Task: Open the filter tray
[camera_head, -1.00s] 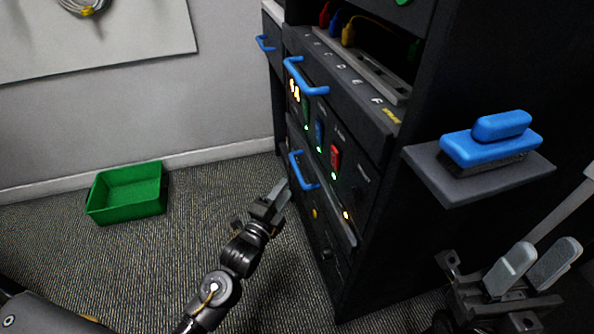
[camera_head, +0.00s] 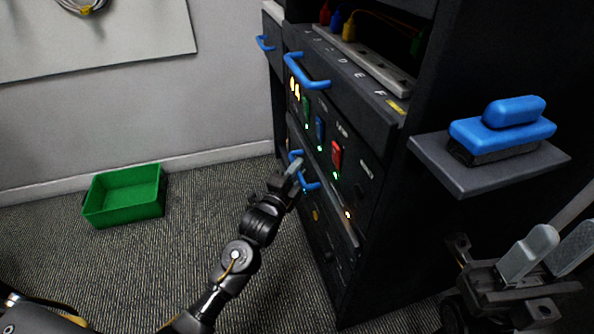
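The dark cabinet (camera_head: 375,215) stands in the middle right. A lower blue handle (camera_head: 312,186) sits on its front, below the row of coloured switches; I take this as the filter tray's handle. An upper blue handle (camera_head: 308,78) is on the drawer marked with letters. My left gripper (camera_head: 297,168) is at the lower handle, its fingertips overlapping the handle's middle. Whether it is closed around the handle cannot be told from this angle. The tray front looks flush with the cabinet. My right gripper (camera_head: 545,252) is at the lower right, fingers apart and empty.
A blue brush (camera_head: 502,130) rests on a grey side shelf (camera_head: 490,178) above my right gripper. A green bin (camera_head: 125,196) stands on the carpet at left. Coloured plugs and a power strip (camera_head: 365,62) are in the upper bay.

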